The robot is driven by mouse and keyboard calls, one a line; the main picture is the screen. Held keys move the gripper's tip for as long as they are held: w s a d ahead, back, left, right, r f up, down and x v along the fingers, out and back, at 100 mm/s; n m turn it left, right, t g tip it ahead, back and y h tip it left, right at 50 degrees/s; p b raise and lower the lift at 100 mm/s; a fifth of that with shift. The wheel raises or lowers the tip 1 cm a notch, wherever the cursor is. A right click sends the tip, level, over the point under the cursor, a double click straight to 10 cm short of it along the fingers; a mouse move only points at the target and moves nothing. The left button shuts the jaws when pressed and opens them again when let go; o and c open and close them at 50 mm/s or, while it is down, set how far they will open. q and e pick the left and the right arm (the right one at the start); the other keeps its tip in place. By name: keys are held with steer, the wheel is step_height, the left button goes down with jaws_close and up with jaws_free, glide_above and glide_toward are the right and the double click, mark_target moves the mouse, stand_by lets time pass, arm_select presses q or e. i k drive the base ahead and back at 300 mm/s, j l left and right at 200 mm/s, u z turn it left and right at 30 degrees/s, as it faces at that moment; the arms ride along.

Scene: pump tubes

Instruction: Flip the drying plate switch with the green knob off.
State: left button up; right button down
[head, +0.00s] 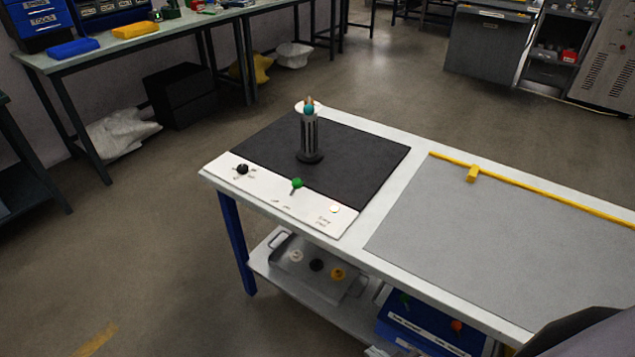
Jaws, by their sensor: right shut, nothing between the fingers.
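The switch with the green knob (297,183) sits on the white control strip (262,190) at the front edge of the black drying plate (365,152). Its knob stands up from the strip, but its on or off side is too small to read. My right gripper (590,335) shows only as a dark shape cut off at the bottom right corner. It is shut and empty, far from the green knob; its fingertips are hard to make out. My left gripper is not in view.
A black knob (242,169) is left of the green one, and a round white button (334,209) is to the right. A dark upright holder (309,140) with a teal top stands on the plate. The grey mat (480,240) is bare except for a yellow rail (560,198).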

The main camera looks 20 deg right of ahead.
mark_target(296, 184)
steer(key=i+j+z, duration=0.65)
steer(key=j, duration=0.25)
steer(key=i+l, duration=0.05)
steer(key=i, duration=0.05)
